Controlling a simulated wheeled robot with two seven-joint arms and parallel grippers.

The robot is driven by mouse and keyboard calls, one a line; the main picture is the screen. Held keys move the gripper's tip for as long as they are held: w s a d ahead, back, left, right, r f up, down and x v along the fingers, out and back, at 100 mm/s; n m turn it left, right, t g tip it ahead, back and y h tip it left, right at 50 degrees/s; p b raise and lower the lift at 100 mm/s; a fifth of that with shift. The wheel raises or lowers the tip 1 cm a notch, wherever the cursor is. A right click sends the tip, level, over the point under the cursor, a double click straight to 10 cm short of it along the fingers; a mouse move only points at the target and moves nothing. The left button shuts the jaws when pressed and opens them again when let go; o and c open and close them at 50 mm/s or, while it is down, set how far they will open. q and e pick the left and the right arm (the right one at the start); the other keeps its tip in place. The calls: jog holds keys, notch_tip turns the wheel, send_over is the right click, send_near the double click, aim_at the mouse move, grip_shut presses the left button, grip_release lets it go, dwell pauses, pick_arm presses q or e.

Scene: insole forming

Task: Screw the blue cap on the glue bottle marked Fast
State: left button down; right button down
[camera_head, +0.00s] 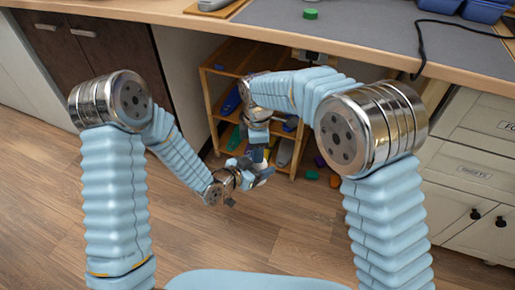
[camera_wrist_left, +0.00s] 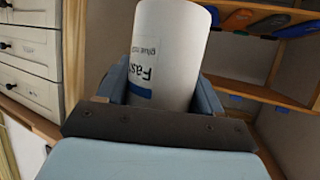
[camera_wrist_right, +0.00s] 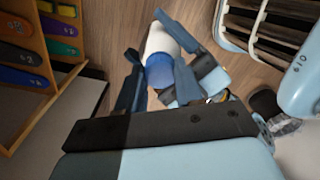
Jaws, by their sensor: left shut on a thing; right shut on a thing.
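My left gripper (camera_head: 258,171) is shut around a white glue bottle (camera_wrist_left: 170,45). Its printed label reads "Fast" upside down in the left wrist view, with a blue band beside it. My right gripper (camera_wrist_right: 158,85) is shut on a blue cap (camera_wrist_right: 160,73), which sits between its two fingers. In the right wrist view the cap is lined up with the end of the white bottle and appears to touch it. I cannot tell whether the thread is engaged. In the head view both grippers meet in front of the shelf, and the bottle is mostly hidden there.
A wooden shelf (camera_head: 208,95) with colourful insoles stands close behind the grippers. White drawers (camera_head: 470,170) stand at right. Small coloured pieces lie low near the shelf.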

jog(key=c, duration=0.7)
grip_release()
jog(key=shift+c, duration=0.2)
jog(key=shift+s, duration=0.1)
jog(key=shift+r, duration=2.3)
jog(key=shift+c, duration=0.3)
